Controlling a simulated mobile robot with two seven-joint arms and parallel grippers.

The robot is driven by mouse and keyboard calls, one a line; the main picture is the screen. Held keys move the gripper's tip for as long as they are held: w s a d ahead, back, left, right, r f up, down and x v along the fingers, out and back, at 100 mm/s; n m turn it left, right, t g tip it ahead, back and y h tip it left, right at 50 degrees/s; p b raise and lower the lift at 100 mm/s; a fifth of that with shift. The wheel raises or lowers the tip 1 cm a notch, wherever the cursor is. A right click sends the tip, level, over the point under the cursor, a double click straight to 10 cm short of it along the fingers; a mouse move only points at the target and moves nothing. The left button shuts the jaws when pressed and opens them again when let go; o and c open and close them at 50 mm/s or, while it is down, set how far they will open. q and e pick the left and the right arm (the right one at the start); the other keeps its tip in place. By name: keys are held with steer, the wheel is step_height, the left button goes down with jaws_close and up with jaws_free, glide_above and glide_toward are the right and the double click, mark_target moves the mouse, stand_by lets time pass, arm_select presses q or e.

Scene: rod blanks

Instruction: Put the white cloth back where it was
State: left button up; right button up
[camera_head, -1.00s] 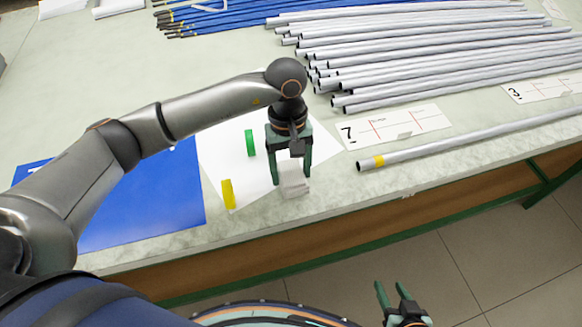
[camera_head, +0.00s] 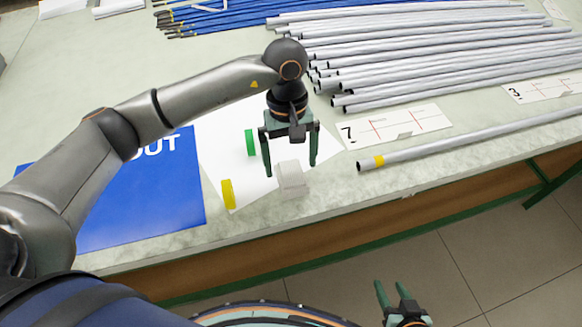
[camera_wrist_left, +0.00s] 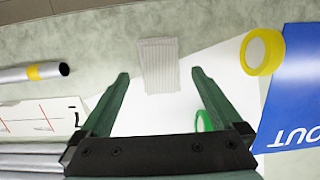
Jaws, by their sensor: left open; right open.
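The white cloth (camera_head: 291,177), a small folded ribbed block, lies at the front corner of the white sheet (camera_head: 222,133), near the table's front edge. In the left wrist view the cloth (camera_wrist_left: 158,65) lies ahead of my fingertips, between their lines and touching neither. My left gripper (camera_head: 290,171) is open and empty, raised just above and behind the cloth; its two fingers also show in the left wrist view (camera_wrist_left: 160,75). My right gripper (camera_head: 390,290) is open and empty, low in front of the table, over the floor.
A yellow tape roll (camera_head: 228,194) and a green tape roll (camera_head: 250,143) stand left of the cloth. A blue sign (camera_head: 150,205) lies further left. A grey rod with a yellow band (camera_head: 450,146) lies to the right, with number cards (camera_head: 395,127) and piled rods (camera_head: 430,65) behind.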

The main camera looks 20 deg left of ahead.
mark_target(289, 165)
arm_select(q)
step_height(289, 165, up, 9)
steer(key=w, duration=0.1)
steer(key=shift+a, duration=0.35)
